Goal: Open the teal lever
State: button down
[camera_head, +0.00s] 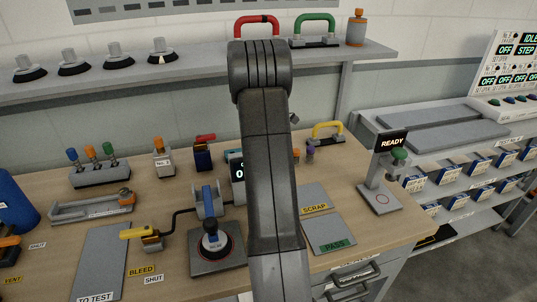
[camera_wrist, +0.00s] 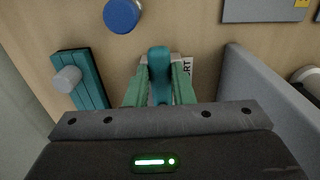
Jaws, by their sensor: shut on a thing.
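The teal lever (camera_wrist: 158,54) stands in the middle of the wrist view, its rounded end pointing up the picture. My gripper (camera_wrist: 161,72) has its two green fingers on either side of the lever and is shut on it. The lever's lower part and base are hidden behind my gripper body. In the head view my own arm runs down the middle, and neither the teal lever nor my gripper can be seen there.
In the wrist view a teal block with a grey knob (camera_wrist: 90,84) lies left, a blue round knob (camera_wrist: 122,15) above, and a grey wall (camera_wrist: 262,90) close right. The head view shows a yellow-handled lever (camera_head: 139,232) and a blue-handled press (camera_head: 212,235) on the bench.

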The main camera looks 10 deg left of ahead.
jog(key=c, duration=1.3)
grip_release()
jog(key=shift+w, duration=0.1)
jog(key=shift+o, duration=0.3)
